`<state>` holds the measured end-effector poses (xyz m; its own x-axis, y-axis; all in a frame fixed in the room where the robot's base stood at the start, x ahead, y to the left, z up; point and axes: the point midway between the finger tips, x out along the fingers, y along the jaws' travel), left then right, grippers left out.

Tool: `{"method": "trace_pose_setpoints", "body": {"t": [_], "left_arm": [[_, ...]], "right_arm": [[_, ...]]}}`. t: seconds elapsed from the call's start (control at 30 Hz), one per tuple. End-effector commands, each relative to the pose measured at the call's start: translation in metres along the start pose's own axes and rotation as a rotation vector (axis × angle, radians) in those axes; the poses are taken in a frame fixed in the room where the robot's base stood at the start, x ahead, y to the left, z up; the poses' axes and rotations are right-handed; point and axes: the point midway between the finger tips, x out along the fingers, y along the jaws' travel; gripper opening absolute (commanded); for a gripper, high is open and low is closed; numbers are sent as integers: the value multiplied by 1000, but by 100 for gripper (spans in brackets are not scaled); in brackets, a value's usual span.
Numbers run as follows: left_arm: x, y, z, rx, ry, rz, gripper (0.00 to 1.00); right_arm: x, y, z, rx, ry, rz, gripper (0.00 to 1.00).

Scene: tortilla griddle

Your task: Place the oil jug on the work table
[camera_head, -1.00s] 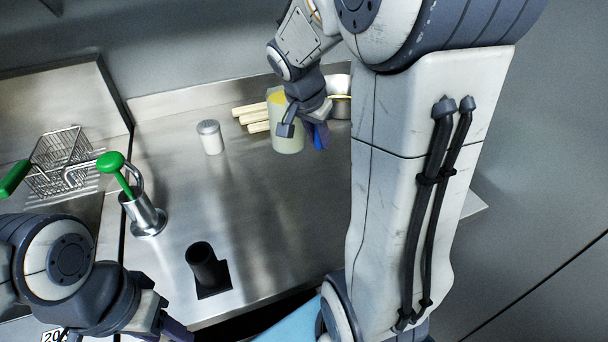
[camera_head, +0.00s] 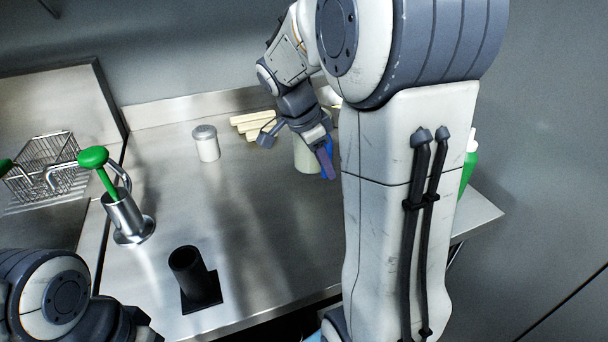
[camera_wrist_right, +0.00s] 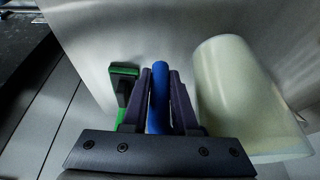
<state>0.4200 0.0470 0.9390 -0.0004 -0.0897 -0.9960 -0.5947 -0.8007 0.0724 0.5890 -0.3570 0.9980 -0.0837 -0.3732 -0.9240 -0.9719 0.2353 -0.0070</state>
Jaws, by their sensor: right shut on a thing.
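The oil jug (camera_head: 306,154) is a pale, translucent container near the back of the steel work table (camera_head: 245,215). It is upright and partly hidden behind my right gripper (camera_head: 326,158). In the right wrist view the jug (camera_wrist_right: 240,95) is at the right, and a blue upright handle (camera_wrist_right: 159,95) lies between the fingers of my right gripper (camera_wrist_right: 160,78), which is shut on it. Whether the jug's base touches the table is hard to tell. Only part of my left wrist shows at the lower left; its fingers are out of view.
A white shaker (camera_head: 206,143) and pale sticks (camera_head: 250,122) are near the back wall. A green-handled press (camera_head: 122,210), a wire basket (camera_head: 45,165) and a black holder (camera_head: 193,278) are to the left. A green bottle (camera_head: 468,168) shows behind my right arm. The table's middle is clear.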

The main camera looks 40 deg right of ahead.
Motion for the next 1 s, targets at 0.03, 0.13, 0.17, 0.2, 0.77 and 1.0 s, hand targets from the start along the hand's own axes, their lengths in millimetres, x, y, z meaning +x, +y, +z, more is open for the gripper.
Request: {"method": "trace_pose_setpoints", "body": {"t": [0.03, 0.13, 0.17, 0.2, 0.77, 1.0], "left_arm": [[-1, 0, 0, 0, 0, 0, 50], [-2, 0, 0, 0, 0, 0, 50], [-2, 0, 0, 0, 0, 0, 50], [-2, 0, 0, 0, 0, 0, 50], [0, 0, 0, 0, 0, 0, 50], [5, 0, 0, 0, 0, 0, 50]], "right_arm": [[1, -7, 7, -3, 1, -3, 0], [4, -14, 16, -1, 1, -4, 0], [5, -16, 17, 0, 1, -4, 0], [5, -17, 19, 1, 1, -5, 0], [43, -18, 36, 2, 0, -5, 0], [47, -18, 37, 2, 0, -5, 0]]}}
